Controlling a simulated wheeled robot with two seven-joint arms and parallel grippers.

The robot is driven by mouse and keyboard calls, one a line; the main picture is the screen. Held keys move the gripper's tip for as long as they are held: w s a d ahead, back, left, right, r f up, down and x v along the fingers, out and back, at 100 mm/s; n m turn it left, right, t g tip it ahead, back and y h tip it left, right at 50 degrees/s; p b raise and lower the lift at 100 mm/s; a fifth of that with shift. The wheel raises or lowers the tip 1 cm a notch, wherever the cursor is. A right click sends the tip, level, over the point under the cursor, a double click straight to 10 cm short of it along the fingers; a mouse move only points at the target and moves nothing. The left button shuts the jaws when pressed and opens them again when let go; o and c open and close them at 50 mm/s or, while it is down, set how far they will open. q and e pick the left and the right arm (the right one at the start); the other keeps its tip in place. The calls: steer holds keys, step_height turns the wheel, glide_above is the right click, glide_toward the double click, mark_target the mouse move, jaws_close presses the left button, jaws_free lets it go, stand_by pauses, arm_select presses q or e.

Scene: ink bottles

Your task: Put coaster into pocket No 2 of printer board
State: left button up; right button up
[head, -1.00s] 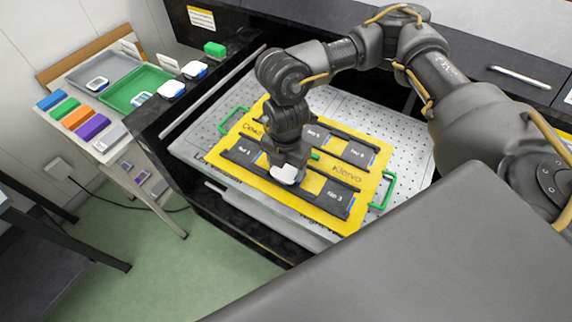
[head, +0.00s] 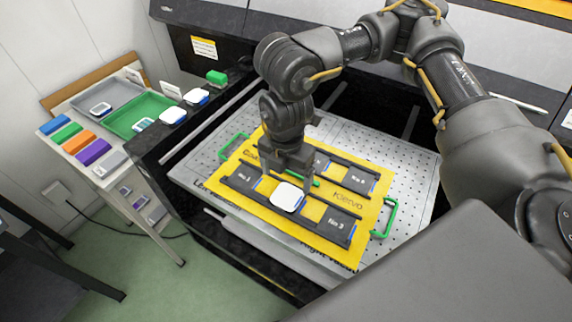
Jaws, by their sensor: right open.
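A white coaster (head: 288,197) with a thin blue edge lies on the front dark strip of the yellow printer board (head: 345,247). It sits between the pocket labelled 1 at left and the one labelled 3 (head: 336,224) at right, over the middle pocket, whose label is hidden. I cannot tell whether it is fully seated. My right gripper (head: 289,177) is open, just behind and above the coaster, and holds nothing. It hides part of the board's middle and rear strip. My left gripper is not in view.
A side table holds a grey tray (head: 118,92), a green tray (head: 122,122) and several coloured blocks. The board has green handles (head: 390,217) on the perforated bed (head: 412,165).

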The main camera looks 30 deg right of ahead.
steer(key=shift+r, duration=2.15)
steer(key=shift+s+f, duration=0.1)
